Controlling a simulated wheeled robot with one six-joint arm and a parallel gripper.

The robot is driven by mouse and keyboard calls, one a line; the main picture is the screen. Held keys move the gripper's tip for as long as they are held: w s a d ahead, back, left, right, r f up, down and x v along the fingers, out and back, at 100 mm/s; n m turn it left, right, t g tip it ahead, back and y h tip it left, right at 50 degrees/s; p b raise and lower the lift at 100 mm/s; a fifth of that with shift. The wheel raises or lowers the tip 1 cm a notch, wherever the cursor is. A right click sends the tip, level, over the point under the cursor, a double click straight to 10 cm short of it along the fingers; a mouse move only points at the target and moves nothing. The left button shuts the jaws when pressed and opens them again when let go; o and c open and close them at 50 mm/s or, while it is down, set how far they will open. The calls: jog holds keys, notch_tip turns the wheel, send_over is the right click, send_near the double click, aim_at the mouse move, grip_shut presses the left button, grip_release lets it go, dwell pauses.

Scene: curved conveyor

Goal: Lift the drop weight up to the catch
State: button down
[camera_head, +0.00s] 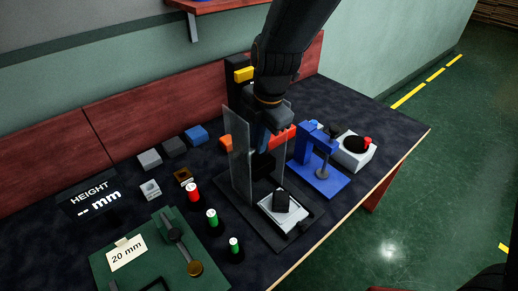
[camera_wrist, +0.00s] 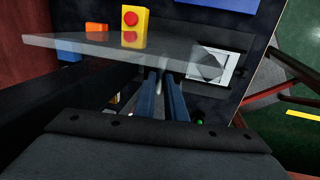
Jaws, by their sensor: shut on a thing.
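The drop tester has a dark upright column with a yellow block (camera_head: 243,74) near its top. Clear guard panels (camera_head: 240,150) stand around its lower part. My gripper (camera_head: 262,146) points down between the panels, below the yellow block. In the wrist view its two dark blue fingers (camera_wrist: 162,92) are close together, with a thin pale piece between them. It is shut on the drop weight, which is mostly hidden by the fingers and wrist. A pale plate with a dark block (camera_head: 281,200) lies on the dark base (camera_head: 262,232) in front.
A blue stand (camera_head: 318,178) and a grey box with a red button (camera_head: 354,152) stand close on the right. Red and green capped cylinders (camera_head: 212,222), small blocks and a green tray (camera_head: 150,255) are on the left. A clear panel (camera_wrist: 70,42) crosses the wrist view.

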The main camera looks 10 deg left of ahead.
notch_tip(320, 180, up, 16)
jog(key=p, duration=0.5)
jog(key=shift+f, duration=0.2)
jog(key=shift+w+a, duration=0.1)
jog(key=c, duration=1.8)
grip_release()
jog(key=r, duration=0.2)
jog(key=d+r+b, duration=0.1)
jog(key=r, duration=0.2)
jog(key=s+r, duration=0.1)
jog(key=r, duration=0.1)
jog(key=shift+s+d+r+b, duration=0.1)
jog(key=shift+d+r+b, duration=0.05)
jog(key=shift+r+b, duration=0.2)
